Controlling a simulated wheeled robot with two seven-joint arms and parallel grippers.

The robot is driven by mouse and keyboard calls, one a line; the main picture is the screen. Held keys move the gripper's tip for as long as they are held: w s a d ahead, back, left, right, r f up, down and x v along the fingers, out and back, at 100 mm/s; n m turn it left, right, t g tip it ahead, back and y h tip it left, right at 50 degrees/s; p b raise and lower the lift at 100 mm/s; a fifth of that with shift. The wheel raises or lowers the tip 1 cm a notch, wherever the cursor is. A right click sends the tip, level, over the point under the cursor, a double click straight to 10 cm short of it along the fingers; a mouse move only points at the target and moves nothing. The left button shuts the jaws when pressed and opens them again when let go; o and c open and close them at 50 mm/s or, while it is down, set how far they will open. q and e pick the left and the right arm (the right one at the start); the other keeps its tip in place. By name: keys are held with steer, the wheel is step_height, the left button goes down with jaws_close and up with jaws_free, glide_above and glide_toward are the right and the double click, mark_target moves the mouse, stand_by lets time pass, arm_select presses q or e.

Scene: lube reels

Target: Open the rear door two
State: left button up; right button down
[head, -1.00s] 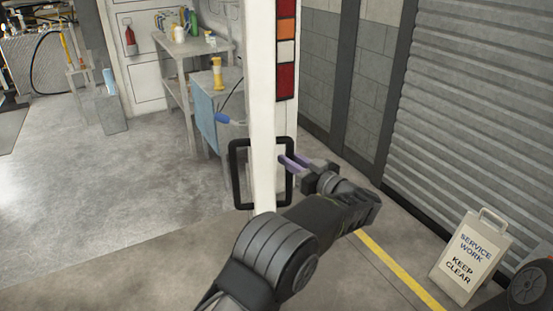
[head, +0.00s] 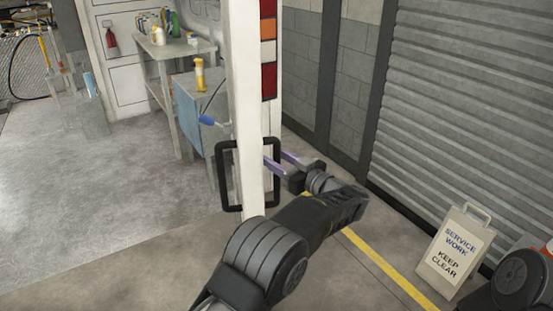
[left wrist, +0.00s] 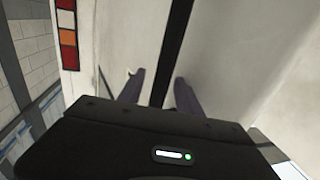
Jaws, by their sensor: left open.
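The white rear panel (head: 247,120) stands upright and nearly edge-on in the head view, with a red, orange and white light strip (head: 268,50) up its edge. I cannot tell which door it belongs to. A black loop-shaped handle frame (head: 229,178) shows on both sides of it, partly hidden behind it. My left gripper (head: 278,163) is open beside the loop's right side. In the left wrist view, white panel faces (left wrist: 115,50) fill the background. A dark upright bar or gap (left wrist: 170,50) runs between my two fingers (left wrist: 155,95); contact cannot be told. My right gripper is out of view.
A service sign (head: 455,252) stands at the right, by a roller shutter (head: 475,120). A dark round part (head: 515,280) is at the lower right corner. A workbench (head: 170,50) and a blue-sided cabinet (head: 190,110) stand behind. Floor at the left is clear.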

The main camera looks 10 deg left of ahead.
arm_select(q)
steer(key=shift+d, duration=0.1)
steer(key=b+v, duration=0.1)
steer(key=v, duration=0.6)
steer(key=shift+s+d, duration=0.2)
steer(key=shift+d, duration=0.05)
steer(key=shift+c, duration=0.4)
